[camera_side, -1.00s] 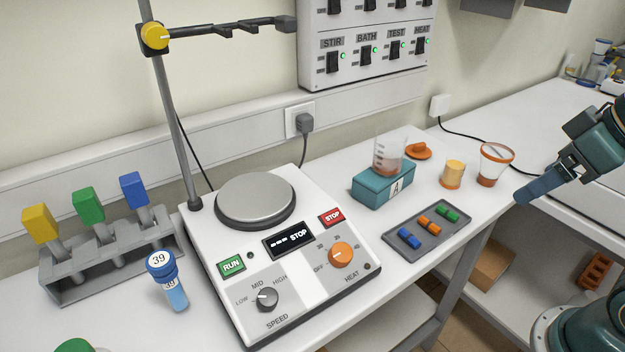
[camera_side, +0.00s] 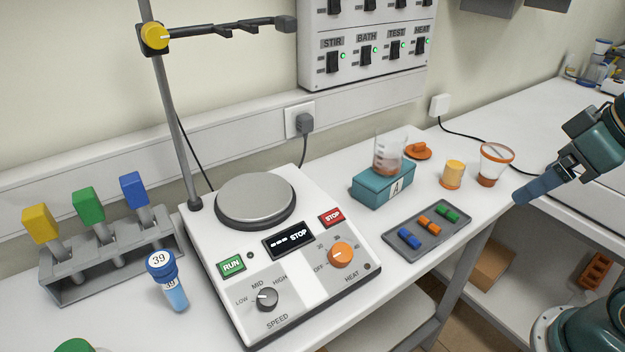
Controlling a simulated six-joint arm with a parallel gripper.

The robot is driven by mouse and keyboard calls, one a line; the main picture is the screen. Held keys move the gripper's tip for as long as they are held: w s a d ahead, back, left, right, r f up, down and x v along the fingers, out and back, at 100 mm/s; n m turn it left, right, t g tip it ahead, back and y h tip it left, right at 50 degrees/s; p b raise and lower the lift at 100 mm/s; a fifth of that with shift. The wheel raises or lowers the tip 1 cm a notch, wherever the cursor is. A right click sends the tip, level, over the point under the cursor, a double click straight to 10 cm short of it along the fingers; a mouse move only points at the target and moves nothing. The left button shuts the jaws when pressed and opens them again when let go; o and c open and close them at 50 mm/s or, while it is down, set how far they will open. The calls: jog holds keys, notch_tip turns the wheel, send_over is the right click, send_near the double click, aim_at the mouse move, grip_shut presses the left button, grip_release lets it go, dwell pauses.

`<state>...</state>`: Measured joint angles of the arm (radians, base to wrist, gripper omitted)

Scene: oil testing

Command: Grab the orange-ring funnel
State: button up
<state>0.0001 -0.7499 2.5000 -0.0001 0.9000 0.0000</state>
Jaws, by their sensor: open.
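The orange-ring funnel (camera_side: 495,164) stands near the right end of the white bench. It looks like a clear cup with an orange rim and an orange bottom. My gripper (camera_side: 527,192) hangs at the right, just right of and slightly lower in the picture than the funnel, its blue-grey fingers pointing left and down. It is open and holds nothing. A gap shows between the fingertips and the funnel.
A yellow-orange cup (camera_side: 453,174) stands left of the funnel, with an orange cap (camera_side: 418,151) behind. A beaker (camera_side: 390,152) sits on a teal block (camera_side: 382,187). A grey tray (camera_side: 431,229) holds coloured pieces. A hotplate stirrer (camera_side: 280,260) fills the middle. A black cable (camera_side: 465,137) runs behind the funnel.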

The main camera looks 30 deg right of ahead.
jog(key=shift+o, duration=0.6)
jog(key=shift+w+r, duration=0.1)
jog(key=w+d+r+n+g+h, duration=0.1)
jog(key=w+d+r+n+g, duration=0.2)
jog(key=w+d+n, duration=0.65)
jog(key=w+d+f+n+g, duration=0.1)
jog(key=w+d+f+n, duration=0.1)
jog(key=d, duration=0.4)
jog(key=w+d+f+n, duration=0.2)
jog(key=w+d, duration=0.1)
jog(key=d, duration=0.2)
jog(key=w+d+f+n+g+y, duration=0.1)
jog(key=w+d+f+n, duration=0.1)
jog(key=d, duration=0.4)
jog(key=shift+w+d+n+g, duration=0.3)
jog(key=shift+w+n, duration=0.05)
jog(key=shift+w, duration=0.4)
jog(key=shift+f, duration=0.25)
